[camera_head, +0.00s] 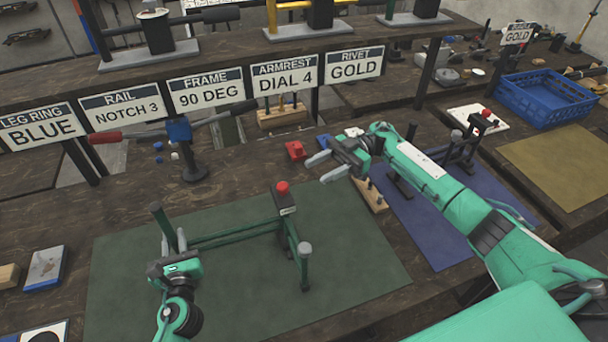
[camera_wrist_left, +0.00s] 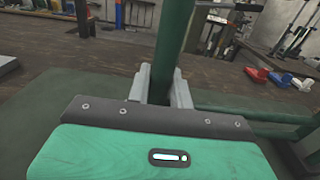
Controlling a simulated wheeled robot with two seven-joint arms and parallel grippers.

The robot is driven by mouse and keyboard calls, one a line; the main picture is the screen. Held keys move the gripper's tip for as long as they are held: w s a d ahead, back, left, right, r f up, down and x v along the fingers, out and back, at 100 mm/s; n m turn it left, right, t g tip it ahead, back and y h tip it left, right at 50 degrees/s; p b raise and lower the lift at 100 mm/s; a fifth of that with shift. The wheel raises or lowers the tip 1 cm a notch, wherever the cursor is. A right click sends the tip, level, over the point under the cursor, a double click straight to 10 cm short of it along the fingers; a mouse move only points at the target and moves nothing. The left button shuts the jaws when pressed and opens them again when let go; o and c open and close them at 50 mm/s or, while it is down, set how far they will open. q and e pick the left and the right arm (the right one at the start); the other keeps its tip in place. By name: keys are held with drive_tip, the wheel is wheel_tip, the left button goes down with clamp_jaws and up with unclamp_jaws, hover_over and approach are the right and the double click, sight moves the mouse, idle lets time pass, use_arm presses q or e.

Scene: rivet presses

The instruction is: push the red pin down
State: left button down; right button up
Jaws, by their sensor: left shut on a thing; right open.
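A dark green metal frame (camera_head: 235,236) stands on the green mat (camera_head: 350,252). A red pin (camera_head: 282,187) sticks up from the dark block on the frame's right side. My left gripper (camera_head: 176,242) is at the frame's left end, shut on its upright green post, which shows between the fingers in the left wrist view (camera_wrist_left: 175,45). My right gripper (camera_head: 322,168) is open and empty, above and to the right of the red pin, apart from it.
Label signs (camera_head: 205,91) hang along the shelf behind. A red block (camera_head: 296,150) and a wooden peg block (camera_head: 370,194) lie near my right gripper. A red-handled press lever (camera_head: 105,137) stands at back left. A blue crate (camera_head: 545,98) is at back right.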

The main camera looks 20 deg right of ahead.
drive_tip(key=shift+w+d, duration=0.1)
drive_tip(key=shift+d, duration=0.3)
use_arm(q)
drive_tip(key=c, duration=1.2)
unclamp_jaws()
drive_tip(key=shift+r, duration=0.1)
drive_tip(key=shift+o, duration=0.2)
drive_tip(key=shift+s, duration=0.1)
